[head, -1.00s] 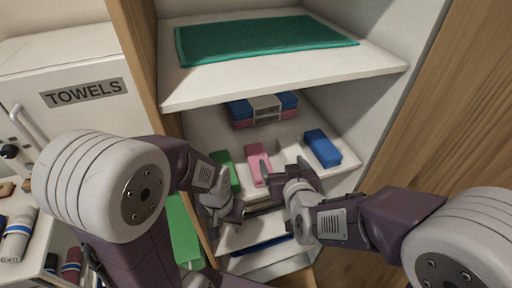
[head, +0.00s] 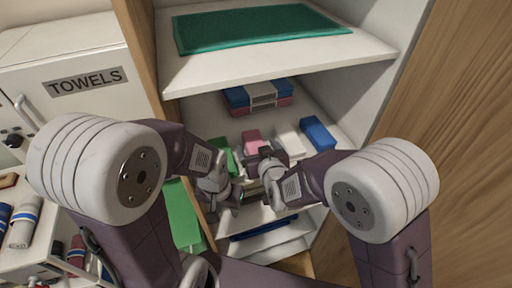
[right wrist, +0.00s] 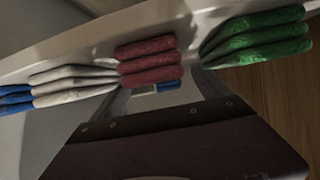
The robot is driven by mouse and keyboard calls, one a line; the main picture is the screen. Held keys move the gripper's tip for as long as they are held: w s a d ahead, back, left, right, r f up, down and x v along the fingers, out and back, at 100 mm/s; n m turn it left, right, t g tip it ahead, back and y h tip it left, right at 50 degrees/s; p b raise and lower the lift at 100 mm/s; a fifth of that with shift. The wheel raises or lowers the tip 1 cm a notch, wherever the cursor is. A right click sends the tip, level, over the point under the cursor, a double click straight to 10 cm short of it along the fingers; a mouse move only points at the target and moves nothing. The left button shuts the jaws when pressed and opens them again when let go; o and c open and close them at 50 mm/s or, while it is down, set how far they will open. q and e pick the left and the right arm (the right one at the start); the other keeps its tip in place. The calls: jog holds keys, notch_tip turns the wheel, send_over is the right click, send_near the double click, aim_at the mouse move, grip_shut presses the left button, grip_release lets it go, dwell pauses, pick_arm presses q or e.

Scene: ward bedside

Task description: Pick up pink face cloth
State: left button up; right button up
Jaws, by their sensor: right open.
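The pink face cloth (head: 252,137) is a folded stack on the middle shelf, between the green cloth and the white cloth. My right gripper (head: 264,153) is just in front of it and hides its near end. In the right wrist view, the pink cloth (right wrist: 147,60) looks dark red and lies ahead, between the open fingers. I cannot tell whether they touch it. My left gripper (head: 238,194) is lower, in front of the shelf and left of the right one; its jaws are too small to judge.
A green cloth (head: 222,155) is close on the left; a white cloth (head: 290,141) and a blue cloth (head: 318,133) are on the right. A blue, white and pink stack (head: 262,94) stands behind. The upper shelf (head: 300,68) overhangs the area, with a green towel on it.

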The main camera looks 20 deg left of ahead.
jog(key=x, duration=0.2)
jog(key=shift+w+f, duration=0.15)
jog(key=shift+w, duration=0.1)
pick_arm(q)
jog(key=shift+w+a+r, duration=0.1)
jog(key=shift+w, duration=0.15)
pick_arm(e)
jog(key=shift+s, duration=0.15)
jog(key=shift+s, duration=0.1)
jog(key=c, duration=1.4)
jog(key=shift+c, duration=0.2)
